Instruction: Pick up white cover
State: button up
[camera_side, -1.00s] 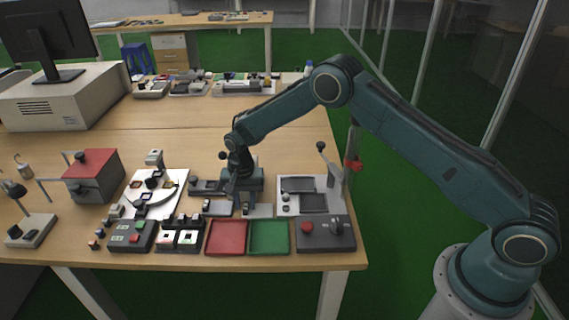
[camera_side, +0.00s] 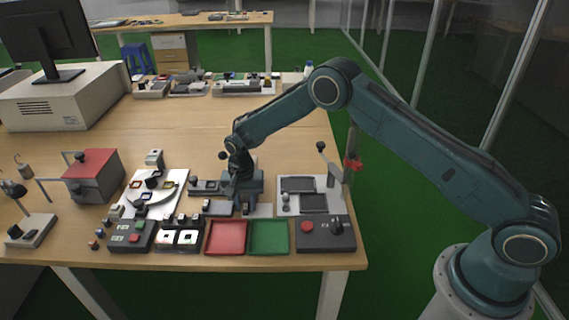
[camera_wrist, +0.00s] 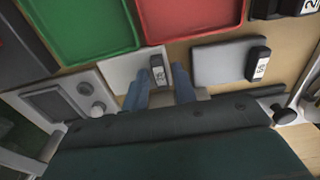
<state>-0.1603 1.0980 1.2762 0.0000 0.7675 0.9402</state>
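The wrist view shows two pale flat plates, either of which could be the white cover: one plate (camera_wrist: 122,67) by the green tray and another plate (camera_wrist: 222,65) by the red tray. In the side view my gripper (camera_side: 243,209) points down just behind the trays, partly hiding the nearer plate (camera_side: 262,210).
The red tray (camera_side: 226,237) and green tray (camera_side: 269,237) lie along the table's front edge. A dark box with a red button (camera_side: 306,227) stands right of them. A grey panel (camera_side: 312,184) with a lever is close on the right. Small devices crowd the left.

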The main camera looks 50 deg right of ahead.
aim_at(246, 206)
grip_shut()
jog(key=shift+r, duration=0.2)
jog(key=shift+r, duration=2.35)
